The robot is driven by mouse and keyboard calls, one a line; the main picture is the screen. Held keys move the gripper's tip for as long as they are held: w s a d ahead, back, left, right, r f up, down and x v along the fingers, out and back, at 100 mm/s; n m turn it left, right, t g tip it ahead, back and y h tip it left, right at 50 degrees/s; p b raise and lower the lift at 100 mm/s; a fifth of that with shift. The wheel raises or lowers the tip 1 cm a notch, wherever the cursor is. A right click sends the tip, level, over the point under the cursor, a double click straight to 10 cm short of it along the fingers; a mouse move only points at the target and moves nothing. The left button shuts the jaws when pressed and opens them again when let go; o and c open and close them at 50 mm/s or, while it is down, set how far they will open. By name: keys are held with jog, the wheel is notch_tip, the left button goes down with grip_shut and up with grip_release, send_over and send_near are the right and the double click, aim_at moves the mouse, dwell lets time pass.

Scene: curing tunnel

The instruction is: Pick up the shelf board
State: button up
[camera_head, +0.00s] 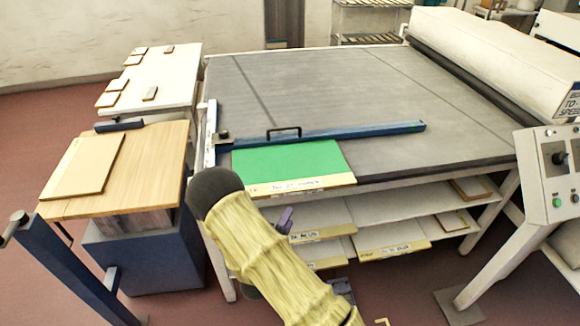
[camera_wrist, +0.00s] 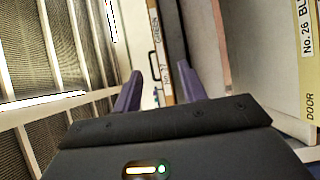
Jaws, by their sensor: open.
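A flat board with a green top (camera_head: 292,163) lies at the front edge of the large grey table. Its pale front edge carries a label, and this edge shows upright in the wrist view (camera_wrist: 156,40). The label starts with No. 27 and seems to end in GREEN. I take it to be the shelf board. My gripper (camera_wrist: 159,85) is open, with a purple finger on each side of the view and the board's edge ahead between them. In the head view my yellow-sleeved arm hides most of the gripper. One purple finger (camera_head: 285,220) shows below the green board.
A blue bar (camera_head: 330,133) with a black handle lies behind the green board. Labelled boards sit on racks below, one marked No. 26 (camera_wrist: 307,35). A wooden-topped cart (camera_head: 150,165) and a white table (camera_head: 180,75) stand left. A control panel (camera_head: 553,165) is at right.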

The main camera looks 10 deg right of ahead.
aim_at(303, 192)
jog(key=p+x, duration=0.2)
jog(key=x, duration=0.7)
jog(key=shift+w+d, duration=0.1)
jog(key=shift+w+d+r+p, duration=0.1)
jog(key=shift+w+d+p, duration=0.1)
jog(key=shift+w+p, duration=0.1)
jog(key=p+x, duration=0.1)
jog(key=x, duration=0.2)
jog(key=shift+w+d, duration=0.15)
jog(key=shift+d, duration=0.2)
jog(key=shift+w+d+p, duration=0.15)
jog(key=shift+w+p, duration=0.15)
jog(key=shift+w, duration=0.05)
jog(key=shift+c, duration=0.4)
grip_shut()
